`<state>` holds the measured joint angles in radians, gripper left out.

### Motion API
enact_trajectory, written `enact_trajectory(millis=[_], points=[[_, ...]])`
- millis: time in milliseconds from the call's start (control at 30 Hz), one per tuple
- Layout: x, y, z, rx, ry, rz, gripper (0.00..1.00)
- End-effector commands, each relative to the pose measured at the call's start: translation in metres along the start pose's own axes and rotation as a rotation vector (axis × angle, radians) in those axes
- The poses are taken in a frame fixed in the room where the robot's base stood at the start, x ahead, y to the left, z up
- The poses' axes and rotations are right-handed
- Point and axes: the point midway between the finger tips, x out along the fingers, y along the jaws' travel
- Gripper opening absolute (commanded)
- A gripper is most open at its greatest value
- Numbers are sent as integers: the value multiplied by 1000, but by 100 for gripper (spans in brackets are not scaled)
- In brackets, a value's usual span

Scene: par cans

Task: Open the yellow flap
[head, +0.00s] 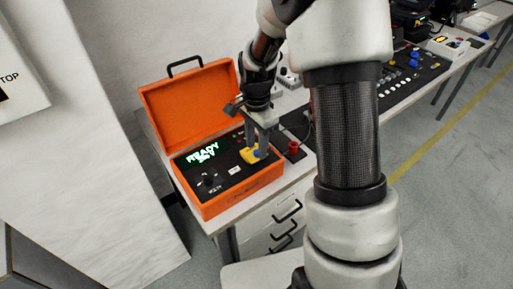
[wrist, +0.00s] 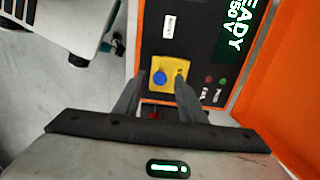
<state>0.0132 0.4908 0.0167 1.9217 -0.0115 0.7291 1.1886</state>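The yellow flap (head: 247,157) is on the black panel of an open orange case, on the near right part of the panel. In the wrist view the yellow piece (wrist: 171,62) looks like a small square with a round blue button (wrist: 159,77) showing on it. I cannot tell how far the flap is raised. My gripper (head: 262,150) points down over it, and its fingers (wrist: 160,77) are apart with nothing held between them. In the wrist view the right fingertip overlaps the yellow piece and the left one is just beside it. Contact is unclear.
The orange case (head: 243,181) stands on a white bench, its lid (head: 190,103) raised behind. Its green display (head: 203,152) reads READY. A red knob (head: 293,148) stands right of the case. Drawers with black handles are below. More equipment is at the back right.

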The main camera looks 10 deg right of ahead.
Motion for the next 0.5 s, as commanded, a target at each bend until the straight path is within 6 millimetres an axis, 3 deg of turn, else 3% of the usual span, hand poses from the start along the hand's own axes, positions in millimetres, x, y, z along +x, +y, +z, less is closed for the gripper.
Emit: enact_trajectory(millis=[133, 433, 500], points=[[11, 0, 0, 0, -1, 1, 37], [12, 0, 0, 0, 0, 0, 37], [12, 0, 0, 0, 0, 0, 25]])
